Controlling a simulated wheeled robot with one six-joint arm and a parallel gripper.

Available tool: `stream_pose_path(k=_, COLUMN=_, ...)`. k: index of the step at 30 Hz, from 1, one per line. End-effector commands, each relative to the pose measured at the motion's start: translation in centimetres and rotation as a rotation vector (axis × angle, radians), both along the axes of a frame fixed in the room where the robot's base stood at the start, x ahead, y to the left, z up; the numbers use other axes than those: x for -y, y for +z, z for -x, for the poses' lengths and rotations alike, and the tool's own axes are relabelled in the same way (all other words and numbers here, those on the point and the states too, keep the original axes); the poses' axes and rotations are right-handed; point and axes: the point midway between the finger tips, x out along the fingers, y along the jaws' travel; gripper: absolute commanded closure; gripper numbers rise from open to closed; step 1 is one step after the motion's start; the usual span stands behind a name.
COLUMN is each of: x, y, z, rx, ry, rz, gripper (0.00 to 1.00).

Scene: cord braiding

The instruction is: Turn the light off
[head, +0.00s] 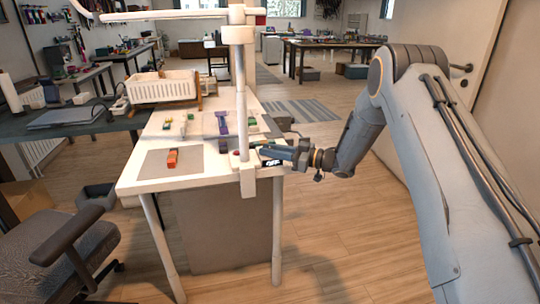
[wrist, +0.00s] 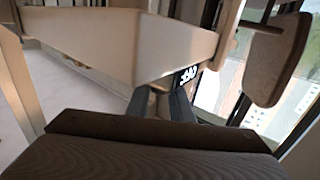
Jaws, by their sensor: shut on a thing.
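A white lamp stand (head: 240,110) rises from a clamp on the front edge of a white table (head: 160,183). Its white arm (head: 165,14) reaches left across the top of the head view. A black label with white lettering that seems to read OFF (head: 272,163) is low beside the stand. The label (wrist: 189,74) also shows in the wrist view, just beyond the fingers. My gripper (head: 266,152) reaches in from the right, close to the lamp base. In the wrist view my gripper (wrist: 165,92) is shut on a small part there, which the fingers mostly hide.
An office chair (head: 50,250) stands at the left. The wooden floor (head: 340,240) right of the table is clear.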

Motion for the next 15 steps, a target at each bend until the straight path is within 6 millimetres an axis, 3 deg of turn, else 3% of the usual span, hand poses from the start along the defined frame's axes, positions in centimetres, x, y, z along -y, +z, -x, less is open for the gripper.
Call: stream_pose_path(k=15, x=-0.06, y=0.17, z=-0.04, rx=0.003, ry=0.031, rz=-0.001, gripper=1.0)
